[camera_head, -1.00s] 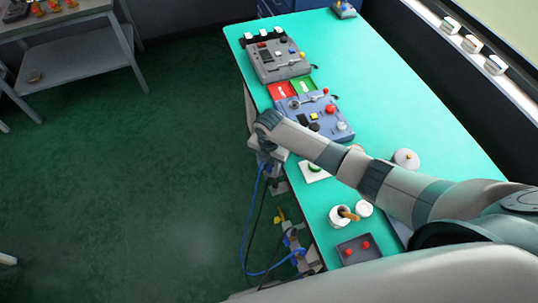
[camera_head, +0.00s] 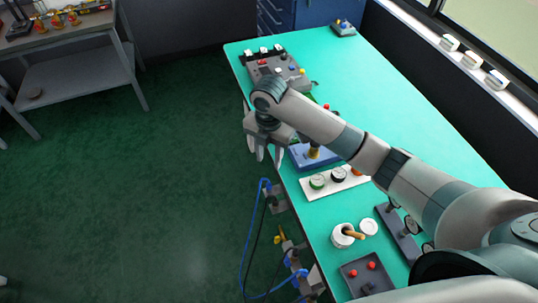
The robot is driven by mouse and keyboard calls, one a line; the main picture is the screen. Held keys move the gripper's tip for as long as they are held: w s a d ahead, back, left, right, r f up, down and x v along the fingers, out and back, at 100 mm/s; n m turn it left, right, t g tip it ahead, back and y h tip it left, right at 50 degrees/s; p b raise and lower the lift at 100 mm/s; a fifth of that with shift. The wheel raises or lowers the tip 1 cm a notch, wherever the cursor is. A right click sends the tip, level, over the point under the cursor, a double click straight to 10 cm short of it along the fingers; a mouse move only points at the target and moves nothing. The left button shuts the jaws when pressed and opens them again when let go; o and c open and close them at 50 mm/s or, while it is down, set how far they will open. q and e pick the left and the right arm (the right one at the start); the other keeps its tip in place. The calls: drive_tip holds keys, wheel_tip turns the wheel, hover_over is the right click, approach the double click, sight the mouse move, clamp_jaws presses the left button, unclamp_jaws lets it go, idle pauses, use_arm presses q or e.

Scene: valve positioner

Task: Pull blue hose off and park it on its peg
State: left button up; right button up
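The blue hose (camera_head: 246,232) hangs in a long loop beside the front edge of the bench. Its upper end bends over by a grey block (camera_head: 275,199) on the bench side, and its lower end runs to grey fittings (camera_head: 301,272). My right gripper (camera_head: 269,158) points down above the hose's upper bend, apart from it. Its two fingers are spread with nothing seen between them. I cannot make out the hose's peg. My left gripper is not in view.
A black hose (camera_head: 253,238) hangs alongside the blue one. A yellow-handled part (camera_head: 280,235) sticks out below the bench edge. The green bench (camera_head: 385,90) carries control boxes, a white gauge panel (camera_head: 328,182) and a white pot (camera_head: 342,236).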

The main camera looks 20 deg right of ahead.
drive_tip(key=shift+r, duration=0.8)
drive_tip(key=shift+s, duration=0.1)
